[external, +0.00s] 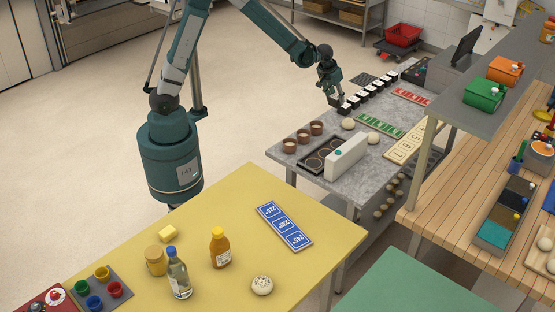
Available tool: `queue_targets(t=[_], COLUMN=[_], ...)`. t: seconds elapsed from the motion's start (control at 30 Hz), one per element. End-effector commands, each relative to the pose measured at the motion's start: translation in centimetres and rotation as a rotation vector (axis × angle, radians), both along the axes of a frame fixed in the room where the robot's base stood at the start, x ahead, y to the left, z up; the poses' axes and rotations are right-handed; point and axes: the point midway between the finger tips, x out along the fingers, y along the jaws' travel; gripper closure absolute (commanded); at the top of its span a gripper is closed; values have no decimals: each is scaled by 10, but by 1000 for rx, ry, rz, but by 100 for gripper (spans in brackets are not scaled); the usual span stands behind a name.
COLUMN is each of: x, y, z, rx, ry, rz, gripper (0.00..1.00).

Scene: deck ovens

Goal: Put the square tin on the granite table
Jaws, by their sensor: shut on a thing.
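My gripper (331,92) is over the far left edge of the granite table (366,176), the grey speckled one. It is shut on a small dark square thing (335,102), which appears to be the square tin. The fingers partly cover it, and it is too small to see in detail. It is at the near end of a row of black square holders (366,91) with white parts. I cannot tell whether it touches the table top or hangs just beside the edge.
On the granite table are brown cups (303,136), a black tray with rings (323,155), a white box (346,155), dough balls (348,124), and green (378,125) and red (411,96) strips. A yellow table (210,215) with bottles stands in front. A wooden counter (480,140) is right.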

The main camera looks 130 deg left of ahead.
Motion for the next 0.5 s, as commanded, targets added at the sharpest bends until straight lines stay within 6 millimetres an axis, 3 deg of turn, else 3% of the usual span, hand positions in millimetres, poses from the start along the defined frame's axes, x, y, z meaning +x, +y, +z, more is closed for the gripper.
queue_targets(t=[0.2,0.5], x=[-12,-13], y=[19,20], z=[1,1], rx=[-1,0], ry=[0,0], rz=[77,82], gripper=[79,79])
